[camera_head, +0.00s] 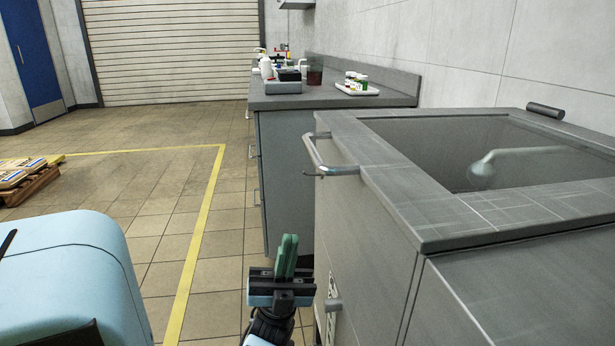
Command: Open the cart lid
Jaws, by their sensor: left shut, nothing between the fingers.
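The grey cart (365,265) stands at the right, close to me. Its top has a broad grey frame (400,185) around a sunken rectangular area, where a pale rounded object with a stem (484,172) shows. I cannot tell whether a clear panel covers this area. A metal bar handle (320,155) sticks out from the top's left edge. My left gripper (288,258) points up beside the cart's left side, below the handle and apart from it. Its green fingers are shut together and empty. My right gripper is out of view.
A dark cylinder (545,110) lies at the top's far edge. Behind the cart, a grey counter (330,100) holds bottles and a white tray (358,91). A pallet (28,184) lies far left. Tiled floor with a yellow line (200,235) is clear left of the cart.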

